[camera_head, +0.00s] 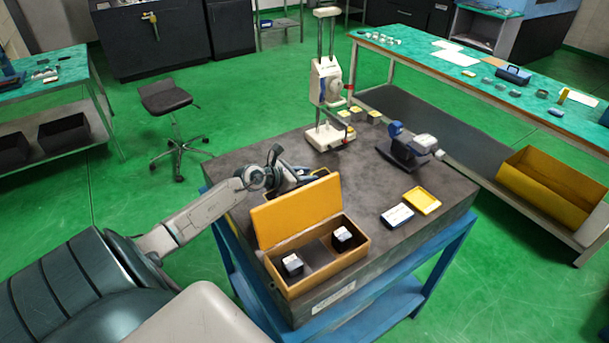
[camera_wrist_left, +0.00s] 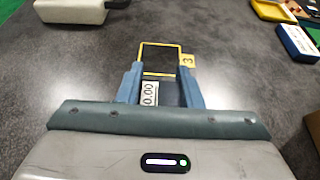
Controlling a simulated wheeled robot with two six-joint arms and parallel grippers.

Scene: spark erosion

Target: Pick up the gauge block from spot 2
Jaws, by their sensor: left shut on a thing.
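My left gripper (camera_head: 318,174) is low over the dark stone plate, largely hidden behind the raised lid of the wooden case in the head view. In the left wrist view its two blue fingers (camera_wrist_left: 160,88) are shut on a dark block, which I take to be the gauge block (camera_wrist_left: 172,95); a white label reading "0.00" shows beside it. A yellow square outline marked 3 (camera_wrist_left: 188,60) lies at the fingertips. No mark numbered 2 can be made out. My right gripper is not in view.
The open wooden case (camera_head: 318,272) holds two dark blocks with pale tops. A height gauge (camera_head: 328,85) and a micrometer on a stand (camera_head: 407,148) stand behind. A blue-white box (camera_head: 397,216) and yellow tray (camera_head: 422,201) lie to the right. The plate's middle is clear.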

